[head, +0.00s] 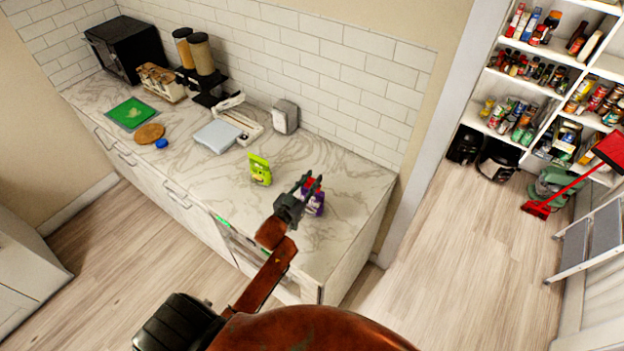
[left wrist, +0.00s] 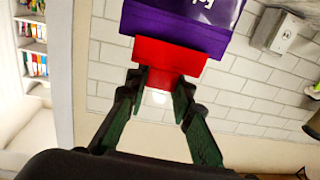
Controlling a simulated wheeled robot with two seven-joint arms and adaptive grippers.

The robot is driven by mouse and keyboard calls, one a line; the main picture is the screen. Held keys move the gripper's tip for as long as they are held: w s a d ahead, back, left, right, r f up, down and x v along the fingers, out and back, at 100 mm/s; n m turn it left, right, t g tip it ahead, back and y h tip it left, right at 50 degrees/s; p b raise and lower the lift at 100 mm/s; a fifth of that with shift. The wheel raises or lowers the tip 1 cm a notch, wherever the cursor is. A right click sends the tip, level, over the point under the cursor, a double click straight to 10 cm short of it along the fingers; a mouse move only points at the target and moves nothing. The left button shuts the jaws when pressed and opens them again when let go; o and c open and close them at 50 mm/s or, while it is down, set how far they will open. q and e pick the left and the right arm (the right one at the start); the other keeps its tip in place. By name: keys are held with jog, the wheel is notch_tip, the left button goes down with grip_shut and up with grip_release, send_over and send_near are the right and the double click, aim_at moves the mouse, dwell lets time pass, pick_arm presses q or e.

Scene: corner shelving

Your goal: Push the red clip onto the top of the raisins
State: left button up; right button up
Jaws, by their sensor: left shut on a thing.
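The raisins are a purple package (head: 317,203) standing near the right end of the marble counter, partly hidden behind my left gripper (head: 311,182). The package (left wrist: 185,22) fills the top of the left wrist view. The red clip (left wrist: 168,52) sits between my left fingertips (left wrist: 160,84), which are shut on it. The clip's wide edge meets or overlaps the edge of the purple package. I cannot tell whether it grips the package. The clip is mostly hidden in the head view. My right gripper is not in view.
A green package (head: 260,169) stands left of the raisins on the counter (head: 345,225). A grey box (head: 285,117), a white tray (head: 216,136) and dispensers (head: 202,55) are farther back. The counter's right end is clear. Stocked shelves (head: 545,50) stand at the right.

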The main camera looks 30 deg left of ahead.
pick_arm(q)
jog(key=shift+f+b, duration=0.35)
jog(key=shift+f, duration=0.4)
jog(key=o, duration=0.7)
jog(key=shift+o, duration=0.9)
jog(key=s, duration=1.2)
jog(key=shift+f, duration=0.1)
